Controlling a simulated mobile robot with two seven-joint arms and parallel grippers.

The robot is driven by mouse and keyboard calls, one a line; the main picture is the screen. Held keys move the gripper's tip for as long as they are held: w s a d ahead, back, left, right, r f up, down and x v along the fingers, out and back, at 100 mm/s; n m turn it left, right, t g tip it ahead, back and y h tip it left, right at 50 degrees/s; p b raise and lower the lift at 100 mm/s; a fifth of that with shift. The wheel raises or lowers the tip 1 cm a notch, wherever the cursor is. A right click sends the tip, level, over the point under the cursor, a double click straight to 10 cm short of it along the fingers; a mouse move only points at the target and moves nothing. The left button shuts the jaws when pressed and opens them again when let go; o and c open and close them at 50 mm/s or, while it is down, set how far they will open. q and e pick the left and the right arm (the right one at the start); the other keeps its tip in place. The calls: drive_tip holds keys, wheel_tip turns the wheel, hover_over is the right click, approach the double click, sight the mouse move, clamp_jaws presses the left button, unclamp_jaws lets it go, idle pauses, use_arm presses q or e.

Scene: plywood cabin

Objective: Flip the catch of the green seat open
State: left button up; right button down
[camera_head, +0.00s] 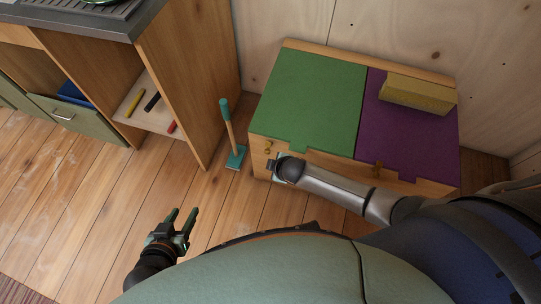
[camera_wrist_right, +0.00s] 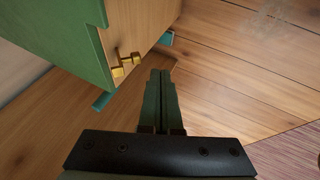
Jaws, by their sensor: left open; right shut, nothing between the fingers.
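The green seat (camera_head: 310,97) is the left lid of a wooden bench, and it lies flat. Its brass catch (camera_head: 268,148) is on the bench front below the lid's front edge. In the right wrist view the catch (camera_wrist_right: 126,64) shows as a small bar with knobs beside the green lid (camera_wrist_right: 55,35). My right gripper (camera_wrist_right: 160,74) is shut and empty, just right of the catch in that view, with a visible gap. In the head view my right arm mostly hides this gripper. My left gripper (camera_head: 181,219) is open and empty over the floor.
A purple seat (camera_head: 402,133) with its own brass catch (camera_head: 377,169) adjoins on the right, with a yellow block (camera_head: 418,94) on it. A teal-headed brush (camera_head: 235,156) stands left of the bench beside a wooden cabinet (camera_head: 190,70). The floor around my left gripper is clear.

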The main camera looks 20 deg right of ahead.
drive_tip(key=s+r+p, duration=0.2)
drive_tip(key=s+r, duration=0.2)
drive_tip(key=s, duration=0.2)
drive_tip(key=shift+s+a+r, duration=0.2)
drive_tip(key=shift+s+a, duration=0.05)
drive_tip(key=shift+a, duration=0.05)
